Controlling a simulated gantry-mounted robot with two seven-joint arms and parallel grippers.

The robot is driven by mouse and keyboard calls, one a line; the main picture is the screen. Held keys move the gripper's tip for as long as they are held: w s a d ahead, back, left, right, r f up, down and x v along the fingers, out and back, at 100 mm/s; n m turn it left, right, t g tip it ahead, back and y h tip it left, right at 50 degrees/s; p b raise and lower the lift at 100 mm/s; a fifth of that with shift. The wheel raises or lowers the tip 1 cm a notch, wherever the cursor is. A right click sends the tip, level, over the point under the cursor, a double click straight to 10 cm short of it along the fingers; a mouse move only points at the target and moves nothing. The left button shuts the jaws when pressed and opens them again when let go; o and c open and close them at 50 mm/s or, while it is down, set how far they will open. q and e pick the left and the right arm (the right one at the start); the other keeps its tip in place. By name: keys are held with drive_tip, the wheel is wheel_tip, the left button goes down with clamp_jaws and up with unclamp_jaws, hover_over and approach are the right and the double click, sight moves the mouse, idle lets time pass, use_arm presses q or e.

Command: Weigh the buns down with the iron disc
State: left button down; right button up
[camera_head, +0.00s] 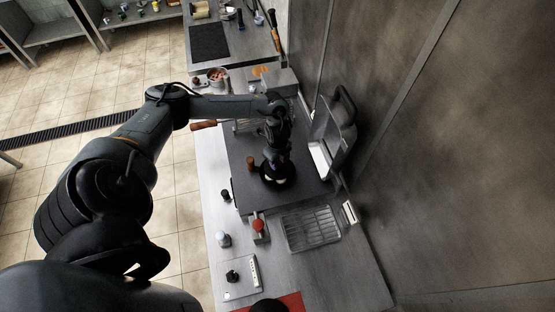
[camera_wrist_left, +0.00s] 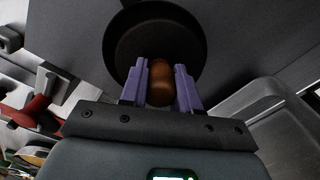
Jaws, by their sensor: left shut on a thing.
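My left gripper (camera_head: 272,160) reaches down over the dark worktop. In the left wrist view its purple fingertips (camera_wrist_left: 160,88) are shut on the brown wooden knob (camera_wrist_left: 160,78), which appears to be that of the iron disc. A black round pan (camera_head: 287,180) is under the gripper; its dark rim also shows in the left wrist view (camera_wrist_left: 109,45). A small pale patch (camera_head: 270,180) at the pan may be a bun. The gripper hides most of the pan, and I cannot tell whether the disc touches the buns. My right gripper is not in view.
A wire-rack tray (camera_head: 311,228) lies to the right. A red-topped item (camera_head: 258,226) and small pots stand along the left edge. An open metal lid (camera_head: 330,140) stands by the back wall. A bowl of food (camera_head: 216,75) is farther off.

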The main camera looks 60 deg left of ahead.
use_arm(q)
drive_tip(key=shift+f, duration=0.4)
drive_tip(key=shift+f+b, duration=0.45)
drive_tip(key=shift+f, duration=0.05)
idle(0.5)
drive_tip(key=c, duration=0.7)
unclamp_jaws()
drive_tip(key=shift+c, duration=0.2)
wheel_tip(320, 180, up, 11)
drive_tip(key=shift+f, duration=0.1)
